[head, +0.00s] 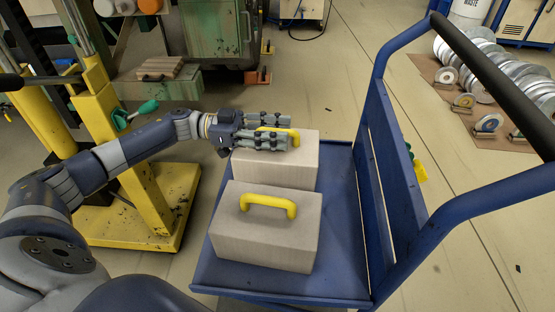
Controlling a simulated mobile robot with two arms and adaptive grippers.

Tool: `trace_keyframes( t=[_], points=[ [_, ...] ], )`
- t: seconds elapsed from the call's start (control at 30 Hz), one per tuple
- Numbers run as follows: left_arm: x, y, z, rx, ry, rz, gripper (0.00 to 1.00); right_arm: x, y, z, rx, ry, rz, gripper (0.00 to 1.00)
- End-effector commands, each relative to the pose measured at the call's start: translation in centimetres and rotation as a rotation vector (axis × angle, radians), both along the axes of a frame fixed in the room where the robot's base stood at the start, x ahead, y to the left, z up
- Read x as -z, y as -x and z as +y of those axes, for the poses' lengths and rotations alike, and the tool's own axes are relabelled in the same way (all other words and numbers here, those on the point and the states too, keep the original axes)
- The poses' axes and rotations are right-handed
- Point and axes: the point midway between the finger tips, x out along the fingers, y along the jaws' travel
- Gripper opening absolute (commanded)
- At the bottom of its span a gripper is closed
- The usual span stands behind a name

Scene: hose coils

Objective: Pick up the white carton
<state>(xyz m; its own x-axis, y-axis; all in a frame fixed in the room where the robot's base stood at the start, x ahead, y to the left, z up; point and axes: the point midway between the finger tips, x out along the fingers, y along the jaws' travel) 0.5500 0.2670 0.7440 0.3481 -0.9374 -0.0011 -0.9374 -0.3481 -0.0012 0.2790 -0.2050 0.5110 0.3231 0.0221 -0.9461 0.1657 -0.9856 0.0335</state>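No plainly white carton shows. Two pale grey-beige boxes with yellow handles sit on a blue cart (340,215). The near box (262,240) is clear of my arm, and its handle (268,202) is fully visible. The far box (303,168) stands behind it. My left gripper (272,133) reaches over the far box's top from the left, fingers pointing right. Its two fingers lie on either side of the far box's yellow handle (295,137), partly hiding it. Whether they press on it I cannot tell. My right gripper is not in view.
The cart's blue end panel and push bar (480,65) rise on the right. A yellow lift machine (100,110) stands at the left. Metal discs (488,124) lie on a brown mat at the right. The floor behind the cart is open.

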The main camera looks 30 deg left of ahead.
Motion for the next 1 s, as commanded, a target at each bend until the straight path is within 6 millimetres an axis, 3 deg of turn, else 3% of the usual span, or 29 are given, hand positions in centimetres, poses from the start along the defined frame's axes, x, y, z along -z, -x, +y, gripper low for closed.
trace_keyframes(
  t=[0.23,0.4,0.87,1.0],
  points=[
    [0.0,-0.1,-0.2,-0.001,-0.001,0.001,0.38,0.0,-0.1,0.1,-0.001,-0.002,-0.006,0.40],
    [0.0,-0.1,-0.2,-0.001,-0.001,0.001,0.00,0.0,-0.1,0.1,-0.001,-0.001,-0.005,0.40],
    [-0.5,-0.2,-0.2,-0.001,0.005,-0.005,0.00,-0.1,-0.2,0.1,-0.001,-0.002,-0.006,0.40],
    [-1.5,-0.2,-0.1,-0.002,0.004,-0.006,0.00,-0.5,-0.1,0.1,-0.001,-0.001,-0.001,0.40]
  ],
)
